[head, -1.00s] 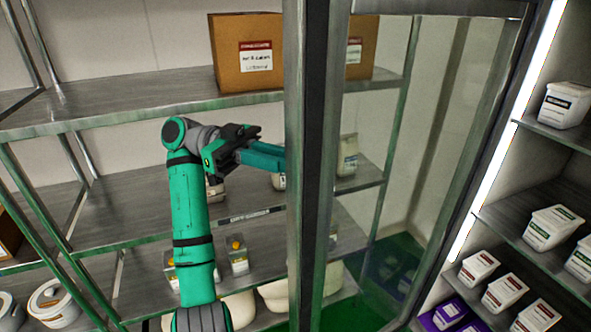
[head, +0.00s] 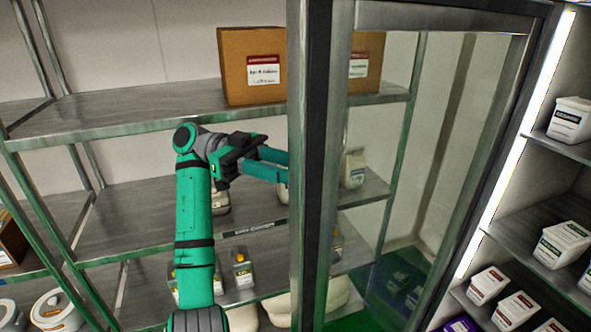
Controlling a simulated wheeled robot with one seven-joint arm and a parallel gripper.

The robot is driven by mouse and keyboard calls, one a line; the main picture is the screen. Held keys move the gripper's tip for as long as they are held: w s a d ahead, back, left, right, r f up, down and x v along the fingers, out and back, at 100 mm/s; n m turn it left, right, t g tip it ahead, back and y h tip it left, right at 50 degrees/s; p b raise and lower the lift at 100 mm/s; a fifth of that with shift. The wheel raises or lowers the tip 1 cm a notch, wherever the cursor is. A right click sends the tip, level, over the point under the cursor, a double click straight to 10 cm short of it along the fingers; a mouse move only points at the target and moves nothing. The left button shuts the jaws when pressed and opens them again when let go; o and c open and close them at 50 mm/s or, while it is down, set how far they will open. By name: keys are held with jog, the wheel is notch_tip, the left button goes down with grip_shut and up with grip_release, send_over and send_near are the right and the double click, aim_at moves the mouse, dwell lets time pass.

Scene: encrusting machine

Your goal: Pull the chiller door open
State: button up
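The chiller door (head: 322,180) is a metal-framed glass panel. It stands swung out from the lit chiller at right, with its dark-sealed free edge toward the middle of the head view. My gripper (head: 273,165) is at the left of that edge, at about mid-height in the picture. Its green fingers point right toward the door frame, and their tips are hidden behind it. I cannot see the handle or whether the fingers are closed on anything.
A steel rack (head: 120,112) stands behind my arm, with a cardboard box (head: 252,65) on its upper shelf and bottles and tubs lower down. The open chiller at right holds white tubs (head: 563,243) on shelves. A green floor shows through the glass.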

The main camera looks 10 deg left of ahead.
jog(key=shift+a, duration=0.1)
dwell(0.3)
jog(key=v, duration=0.7)
jog(key=shift+a, duration=0.2)
dwell(0.4)
